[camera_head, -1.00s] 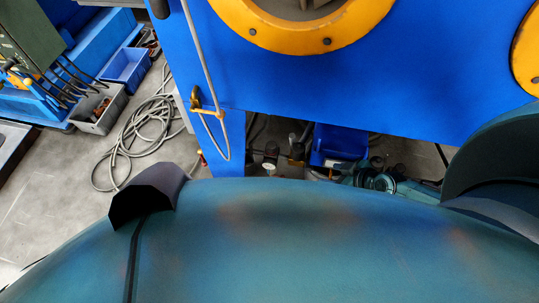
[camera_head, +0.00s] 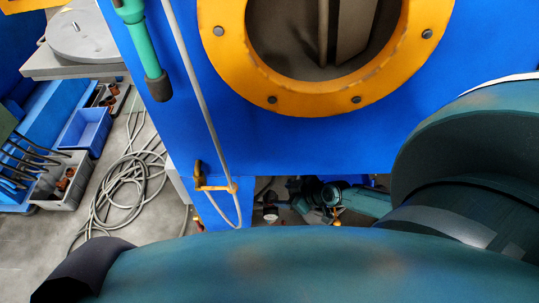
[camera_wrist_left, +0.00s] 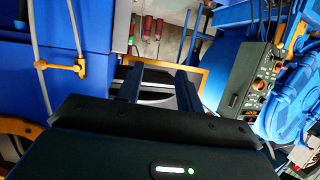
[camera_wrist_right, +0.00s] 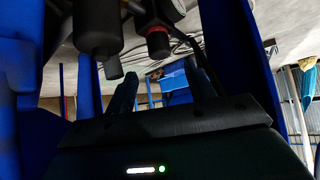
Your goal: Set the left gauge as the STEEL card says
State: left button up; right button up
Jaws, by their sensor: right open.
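My right gripper (camera_wrist_right: 160,72) is open, with two dark fingers apart and nothing between them. In the right wrist view, a black regulator with a red-orange ring (camera_wrist_right: 158,42) hangs just beyond the fingers. A round gauge (camera_wrist_right: 174,9) is cut off at the top edge, so its reading is hidden. A dark cylinder (camera_wrist_right: 97,30) hangs left of the regulator. In the head view my right gripper (camera_head: 303,192) is small and partly hidden below the blue machine. My left gripper (camera_wrist_left: 157,80) is open and empty, away from these parts. I cannot see the STEEL card.
The blue machine (camera_head: 300,150) with a yellow-ringed opening (camera_head: 235,75) fills the top. A yellow valve (camera_head: 200,180) and grey hose run down its left edge. Coiled hose (camera_head: 115,190) and bins (camera_head: 85,130) lie at left. A green control box (camera_wrist_left: 250,85) shows in the left wrist view.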

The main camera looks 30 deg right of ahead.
jog(key=b+x, duration=0.2)
jog(key=x, duration=0.4)
jog(key=shift+w+f, duration=0.2)
jog(key=shift+f, duration=0.1)
jog(key=shift+w+a+f+b, duration=0.3)
jog(key=shift+w+f+b, duration=0.1)
pick_arm(q)
jog(key=shift+w+d+f+m+t+h, duration=0.3)
jog(key=shift+w+d+f+m+t, duration=0.15)
jog(key=shift+w+f+t, duration=0.3)
jog(key=shift+s+r, duration=0.1)
jog(key=shift+s, duration=0.05)
pick_arm(e)
jog(key=c, duration=1)
jog(key=shift+o, duration=0.2)
pick_arm(q)
jog(key=shift+a+r, duration=0.1)
pick_arm(e)
jog(key=shift+r, duration=0.15)
